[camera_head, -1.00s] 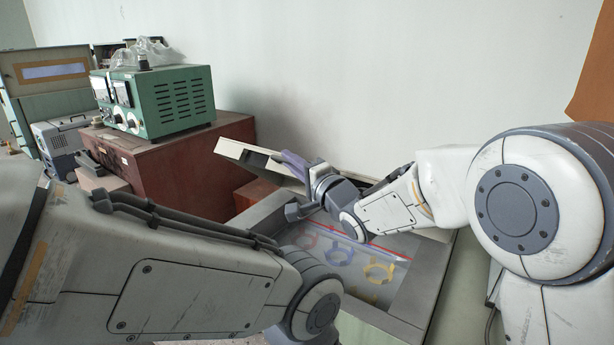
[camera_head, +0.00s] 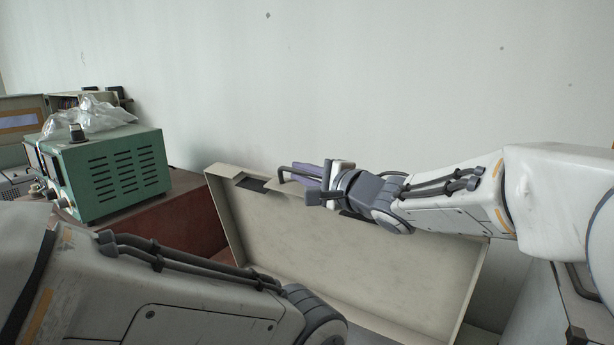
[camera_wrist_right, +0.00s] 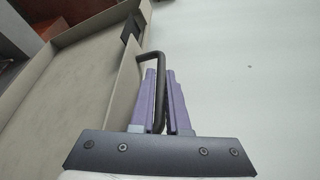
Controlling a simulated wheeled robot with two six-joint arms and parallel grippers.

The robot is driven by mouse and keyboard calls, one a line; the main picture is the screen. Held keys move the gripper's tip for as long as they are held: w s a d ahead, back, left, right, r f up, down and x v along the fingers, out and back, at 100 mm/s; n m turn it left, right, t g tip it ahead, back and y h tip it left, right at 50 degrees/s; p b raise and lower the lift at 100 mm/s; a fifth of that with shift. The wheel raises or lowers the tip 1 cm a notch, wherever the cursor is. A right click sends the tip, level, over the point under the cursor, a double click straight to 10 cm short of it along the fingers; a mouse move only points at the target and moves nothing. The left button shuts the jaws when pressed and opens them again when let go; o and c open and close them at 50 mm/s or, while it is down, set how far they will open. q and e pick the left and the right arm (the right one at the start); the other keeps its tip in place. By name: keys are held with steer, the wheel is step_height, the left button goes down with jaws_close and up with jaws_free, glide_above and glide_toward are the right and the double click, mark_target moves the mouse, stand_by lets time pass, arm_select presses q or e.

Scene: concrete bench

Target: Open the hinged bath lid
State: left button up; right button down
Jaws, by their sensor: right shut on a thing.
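The bath lid (camera_head: 370,265) stands raised, close to upright, in the middle of the head view, its shallow pale inner side facing me. In the right wrist view the lid (camera_wrist_right: 85,95) runs along the left. My right gripper (camera_head: 306,172) is at the lid's upper edge, its purple fingers shut on the dark bar handle (camera_head: 284,176). The right wrist view shows the handle (camera_wrist_right: 155,100) between the fingers. My left arm crosses the lower left of the head view, but its gripper is out of view. The bath below the lid is out of sight.
A green instrument box (camera_head: 110,175) with a clear plastic bag (camera_head: 90,117) on it stands on a red-brown case (camera_head: 190,225) left of the lid. A pale wall (camera_head: 400,80) rises behind the lid. The space above the lid is clear.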

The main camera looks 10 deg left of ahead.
arm_select(q)
steer(key=shift+w, duration=0.3)
arm_select(e)
steer(key=shift+w+r, duration=0.1)
steer(key=shift+w, duration=0.15)
arm_select(q)
steer(key=shift+a, duration=0.1)
arm_select(e)
steer(key=c, duration=0.9)
jaws_free()
steer(key=shift+d, duration=0.15)
steer(key=shift+s+d, duration=0.2)
steer(key=shift+d, duration=0.1)
arm_select(q)
steer(key=shift+f+b, duration=0.9)
steer(key=shift+b, duration=0.05)
arm_select(e)
steer(key=f+v, duration=0.1)
steer(key=v, duration=0.8)
steer(key=shift+s+d+r, duration=0.2)
steer(key=shift+s+r, duration=0.05)
steer(key=shift+r, duration=0.25)
